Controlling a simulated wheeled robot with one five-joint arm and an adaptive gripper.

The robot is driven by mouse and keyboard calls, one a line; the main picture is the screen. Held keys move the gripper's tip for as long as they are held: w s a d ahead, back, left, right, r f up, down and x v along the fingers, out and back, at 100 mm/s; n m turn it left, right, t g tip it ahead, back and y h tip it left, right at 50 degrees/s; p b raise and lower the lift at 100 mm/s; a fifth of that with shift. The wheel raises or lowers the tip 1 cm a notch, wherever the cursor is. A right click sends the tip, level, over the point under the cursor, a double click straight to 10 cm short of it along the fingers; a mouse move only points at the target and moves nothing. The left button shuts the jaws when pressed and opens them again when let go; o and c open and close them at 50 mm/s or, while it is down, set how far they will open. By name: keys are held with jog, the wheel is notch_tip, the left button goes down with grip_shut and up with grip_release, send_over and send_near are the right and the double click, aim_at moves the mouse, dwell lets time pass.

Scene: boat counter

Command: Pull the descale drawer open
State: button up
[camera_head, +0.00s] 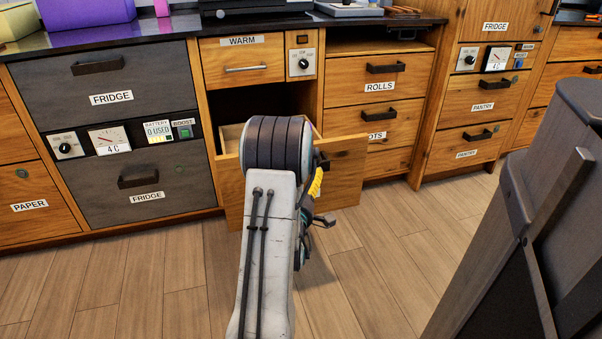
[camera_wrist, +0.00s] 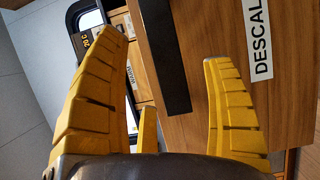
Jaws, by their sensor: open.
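The descale drawer (camera_head: 340,178) is the wooden drawer below the WARM drawer. In the head view it stands pulled out from the counter, with its inner side wall and a dark cavity showing behind its front. My arm hides the middle of it. In the wrist view, the drawer front (camera_wrist: 210,30) bears a partly cut-off DESCAL label (camera_wrist: 258,38). Its dark bar handle (camera_wrist: 165,60) appears between the fingers of my gripper (camera_wrist: 166,47), which is open. I cannot tell whether a finger touches the handle. In the head view a yellow finger of my gripper (camera_head: 316,183) shows beside my arm.
The WARM drawer (camera_head: 244,63) above is closed, with a knob panel (camera_head: 302,60) beside it. The ROLLS drawer (camera_head: 378,78) is to the right and grey FRIDGE drawers (camera_head: 110,80) to the left. The wooden floor (camera_head: 130,285) in front is clear.

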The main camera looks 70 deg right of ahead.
jog(key=shift+v, duration=1.1)
jog(key=w+a+r+t+y+p, duration=0.2)
jog(key=w+a+r+y+p, duration=0.15)
jog(key=w+r+p, duration=0.35)
jog(key=w+a+r+t+y+p, duration=0.2)
jog(key=w+a+r+p, duration=0.3)
jog(key=w, duration=0.3)
jog(key=w+a+r+m+y+p, duration=0.1)
jog(key=w+a+r+y+p, duration=0.3)
jog(key=a, duration=0.3)
jog(key=w+a+r+y+p, duration=0.2)
jog(key=a+r+p, duration=0.35)
jog(key=a, duration=0.25)
jog(key=s+a+r+m+g+y+p, duration=0.15)
jog(key=s+a+r+y+p, duration=0.25)
jog(key=a+r+p, duration=0.85)
jog(key=s+a+r+g+y+p, duration=0.2)
jog(key=s+a+r, duration=0.4)
jog(key=s+a, duration=0.5)
jog(key=shift+g+p, duration=0.4)
jog(key=shift+g, duration=0.35)
